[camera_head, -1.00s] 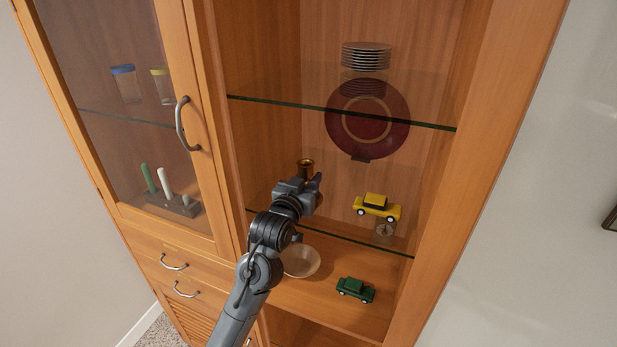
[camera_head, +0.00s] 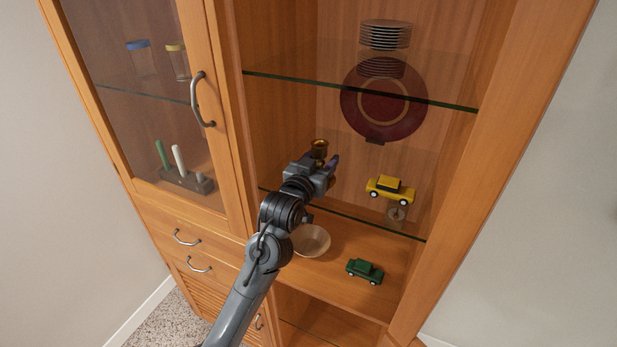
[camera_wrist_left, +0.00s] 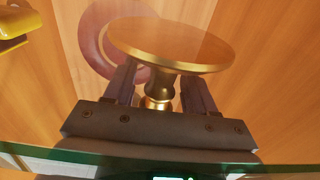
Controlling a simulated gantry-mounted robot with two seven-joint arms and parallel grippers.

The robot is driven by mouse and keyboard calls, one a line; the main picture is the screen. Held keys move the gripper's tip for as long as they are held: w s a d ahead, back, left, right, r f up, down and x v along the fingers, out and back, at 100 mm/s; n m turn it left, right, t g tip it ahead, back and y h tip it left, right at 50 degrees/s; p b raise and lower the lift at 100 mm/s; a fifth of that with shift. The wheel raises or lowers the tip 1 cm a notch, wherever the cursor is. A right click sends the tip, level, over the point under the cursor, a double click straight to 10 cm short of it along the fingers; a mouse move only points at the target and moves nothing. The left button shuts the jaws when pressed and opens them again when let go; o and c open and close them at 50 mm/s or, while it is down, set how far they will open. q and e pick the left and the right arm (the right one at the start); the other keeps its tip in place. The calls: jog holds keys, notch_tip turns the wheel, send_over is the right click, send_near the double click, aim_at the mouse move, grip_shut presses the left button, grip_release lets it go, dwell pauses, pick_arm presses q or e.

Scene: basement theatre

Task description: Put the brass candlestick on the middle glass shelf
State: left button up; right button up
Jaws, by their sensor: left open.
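The brass candlestick (camera_head: 320,147) is upright inside the open cabinet bay, over the left part of the lower visible glass shelf (camera_head: 350,217). Its foot is hidden behind my left gripper (camera_head: 325,168) in the head view. In the left wrist view the candlestick (camera_wrist_left: 170,43) shows a wide round disc and a narrow stem. The open fingers of my left gripper (camera_wrist_left: 160,87) stand on either side of the stem. Contact between the candlestick and the glass is hidden. My right gripper is not in view.
A yellow toy car (camera_head: 390,189) sits to the right. An upper glass shelf (camera_head: 350,90) holds stacked plates (camera_head: 385,34); a dark red plate (camera_head: 384,101) stands upright at the back. Below are a bowl (camera_head: 311,241) and a green toy car (camera_head: 365,271). A glass door (camera_head: 140,100) is at left.

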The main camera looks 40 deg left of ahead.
pick_arm(q)
jog(key=b+v, duration=0.2)
jog(key=v, duration=0.9)
jog(key=shift+b, duration=0.35)
jog(key=shift+s, duration=0.1)
